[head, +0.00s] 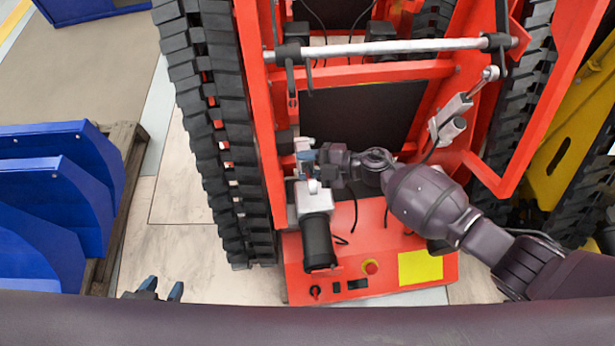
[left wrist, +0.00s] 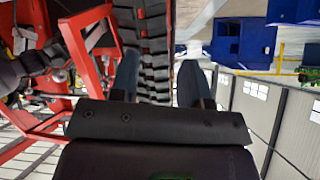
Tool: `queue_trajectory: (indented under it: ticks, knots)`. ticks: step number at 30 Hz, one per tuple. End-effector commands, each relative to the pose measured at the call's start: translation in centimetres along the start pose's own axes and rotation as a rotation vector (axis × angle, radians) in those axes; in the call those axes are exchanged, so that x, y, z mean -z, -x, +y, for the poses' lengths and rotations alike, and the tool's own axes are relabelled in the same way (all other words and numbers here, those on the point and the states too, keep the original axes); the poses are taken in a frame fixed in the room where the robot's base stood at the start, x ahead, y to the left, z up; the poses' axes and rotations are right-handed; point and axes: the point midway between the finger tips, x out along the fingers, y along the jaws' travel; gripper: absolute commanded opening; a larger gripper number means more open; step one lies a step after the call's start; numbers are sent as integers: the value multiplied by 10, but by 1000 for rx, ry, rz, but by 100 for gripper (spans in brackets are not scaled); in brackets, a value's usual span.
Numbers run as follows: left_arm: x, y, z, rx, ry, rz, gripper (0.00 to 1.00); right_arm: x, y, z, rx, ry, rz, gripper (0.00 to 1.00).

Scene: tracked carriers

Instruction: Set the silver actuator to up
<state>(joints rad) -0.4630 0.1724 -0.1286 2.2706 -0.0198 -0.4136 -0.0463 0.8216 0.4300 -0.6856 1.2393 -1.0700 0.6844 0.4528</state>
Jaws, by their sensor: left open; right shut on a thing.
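The silver actuator (head: 314,202) is on the left side of the red carrier frame, with a black cylindrical motor (head: 319,242) at its lower end. My right gripper (head: 309,159) reaches in from the right and is shut on the actuator's upper part. The fingers and wrist hide part of that grip. A second silver cylinder (head: 450,118) sits tilted at the right of the frame, apart from my gripper. My left gripper (head: 162,290) is open and empty at the lower left, away from the carrier. Its two spread fingers also show in the left wrist view (left wrist: 158,80).
The red carrier (head: 300,272) has black tracks (head: 215,120) on both sides. A silver crossbar (head: 390,47) spans its upper part. Blue curved parts (head: 60,195) stand on a pallet at left.

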Motion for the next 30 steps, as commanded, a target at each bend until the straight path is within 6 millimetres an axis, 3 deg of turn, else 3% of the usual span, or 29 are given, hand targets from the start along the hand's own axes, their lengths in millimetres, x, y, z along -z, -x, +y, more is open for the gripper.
queue_trajectory:
  ticks: [1, 9, 21, 30]
  knots:
    - [10, 5, -3, 7, 13, 15, 43, 4, 3, 29, 3, -10, -4, 0]
    - [3, 11, -6, 12, 65, -16, 43, -4, -1, 66, 98, -240, -2, 0]
    - [-6, 10, -5, 10, 65, -33, 43, -26, -11, 102, 211, -522, 2, 0]
    - [-3, 8, -4, 9, 55, -20, 43, -35, -14, 115, 248, -615, 2, 0]
